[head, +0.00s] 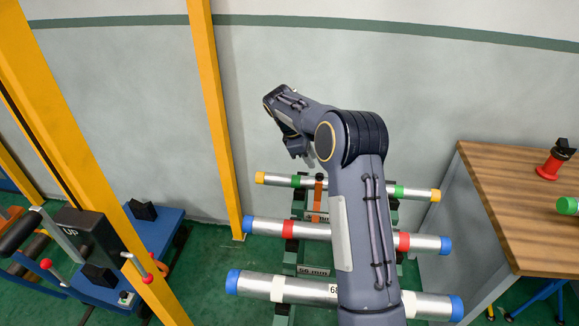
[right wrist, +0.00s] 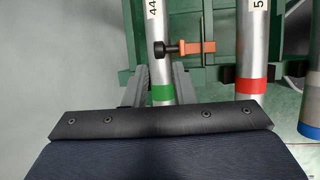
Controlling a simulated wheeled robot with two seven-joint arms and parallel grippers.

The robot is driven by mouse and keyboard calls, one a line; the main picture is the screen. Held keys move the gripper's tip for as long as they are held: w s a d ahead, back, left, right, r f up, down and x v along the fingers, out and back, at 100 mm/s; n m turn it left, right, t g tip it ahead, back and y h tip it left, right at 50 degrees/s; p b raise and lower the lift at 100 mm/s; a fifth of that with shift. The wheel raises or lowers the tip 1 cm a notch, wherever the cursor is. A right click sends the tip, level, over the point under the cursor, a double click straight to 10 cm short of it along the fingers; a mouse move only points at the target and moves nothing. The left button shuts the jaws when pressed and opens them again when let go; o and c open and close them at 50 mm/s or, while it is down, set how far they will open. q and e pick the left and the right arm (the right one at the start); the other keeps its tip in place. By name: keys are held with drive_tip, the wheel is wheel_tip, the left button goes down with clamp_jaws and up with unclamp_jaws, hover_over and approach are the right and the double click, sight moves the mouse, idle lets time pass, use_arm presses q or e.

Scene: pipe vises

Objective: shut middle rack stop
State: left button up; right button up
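An orange rack stop (head: 317,202) with a dark round knob (head: 319,177) sits on the green rack by the rearmost pipe. In the right wrist view the orange stop (right wrist: 195,47) lies crosswise between two pipes, its black knob (right wrist: 161,48) over the pipe marked 44. My right gripper (head: 304,155) is above and just left of the stop in the head view. In the right wrist view its two grey fingers (right wrist: 159,76) are apart and empty, with the green-banded pipe (right wrist: 162,93) showing between them. Part of the rack is hidden behind my right arm. My left gripper is not in view.
The middle pipe (head: 265,228) has red bands and blue ends; the front pipe (head: 255,284) has white bands. A yellow post (head: 213,110) stands left of the rack. A wooden table (head: 510,200) with a red vise-like part (head: 550,165) is at right.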

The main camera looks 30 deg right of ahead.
sight(319, 174)
drive_tip(key=p+x, duration=0.1)
drive_tip(key=x, duration=0.6)
drive_tip(key=shift+d+f, duration=0.15)
drive_tip(key=shift+f, duration=0.25)
clamp_jaws()
